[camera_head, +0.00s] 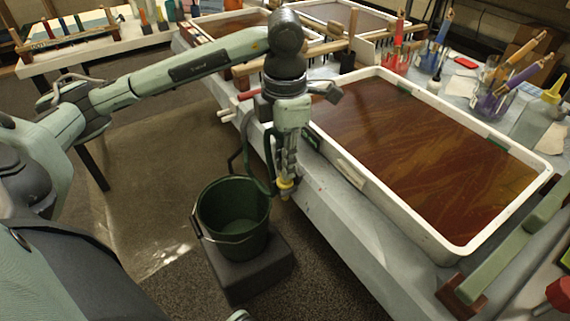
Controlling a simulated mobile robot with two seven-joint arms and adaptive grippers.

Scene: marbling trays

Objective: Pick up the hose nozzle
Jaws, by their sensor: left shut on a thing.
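My left gripper (286,168) points down beside the near long side of the table, at the left of the large tray. It is shut on the hose nozzle (286,184), whose yellow part shows below the fingers. The fingers hide most of the nozzle. A dark green hose (269,165) loops beside the gripper. The nozzle is above and to the right of the green bucket (233,214); I cannot tell whether it touches the table edge. My right gripper is not in view.
The bucket stands on a dark block (251,268) on the floor. A white-rimmed tray (401,220) of brown liquid fills much of the table (335,207). Jars with tools (497,98) and a yellow-capped bottle (540,112) stand behind it. Floor at left is clear.

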